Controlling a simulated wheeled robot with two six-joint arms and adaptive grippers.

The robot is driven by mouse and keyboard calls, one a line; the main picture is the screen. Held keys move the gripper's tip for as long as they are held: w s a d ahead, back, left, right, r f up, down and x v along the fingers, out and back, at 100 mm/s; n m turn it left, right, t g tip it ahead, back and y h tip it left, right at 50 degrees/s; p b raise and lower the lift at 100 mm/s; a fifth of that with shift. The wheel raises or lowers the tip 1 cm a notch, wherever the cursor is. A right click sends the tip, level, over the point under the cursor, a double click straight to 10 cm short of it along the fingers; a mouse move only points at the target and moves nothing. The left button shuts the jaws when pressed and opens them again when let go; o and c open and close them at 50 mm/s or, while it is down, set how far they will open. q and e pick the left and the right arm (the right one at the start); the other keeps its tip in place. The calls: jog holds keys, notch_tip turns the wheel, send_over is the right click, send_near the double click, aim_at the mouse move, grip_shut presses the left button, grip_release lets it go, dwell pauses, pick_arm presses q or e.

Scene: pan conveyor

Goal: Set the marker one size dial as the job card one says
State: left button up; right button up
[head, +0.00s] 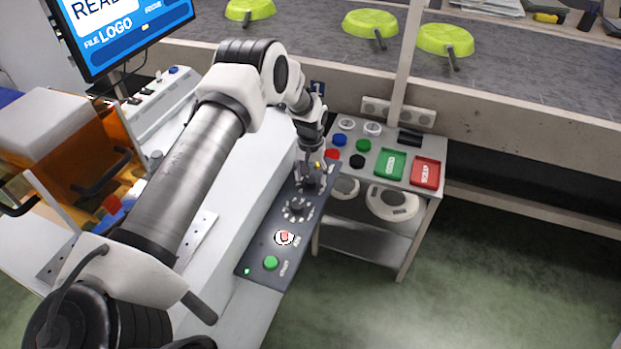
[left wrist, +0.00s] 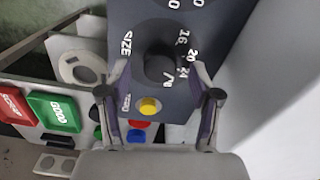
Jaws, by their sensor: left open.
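The size dial (left wrist: 160,68) is a black round knob on the dark marker panel (left wrist: 215,25). "SIZE" and the numbers 16, 20 and 24 show around it in the left wrist view; its pointer setting cannot be read. My left gripper (head: 311,178) is over the far end of the panel in the head view and hides most of this dial. In the left wrist view my left gripper (left wrist: 160,80) is open, its fingers on either side of the knob. I cannot tell whether they touch it. No readable job card shows. My right gripper is not in view.
The panel also has a second dial (head: 296,206), a red button (head: 284,237), a green button (head: 271,263) and a yellow button (left wrist: 149,106). A cart with a green tray (head: 390,164) and a red tray (head: 425,172) stands close on the right. A screen (head: 125,30) hangs upper left.

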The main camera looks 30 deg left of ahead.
aim_at(311, 180)
pick_arm(q)
notch_tip(311, 180, up, 10)
jog(key=shift+r, duration=0.2)
jog(key=shift+f, duration=0.1)
dwell(0.3)
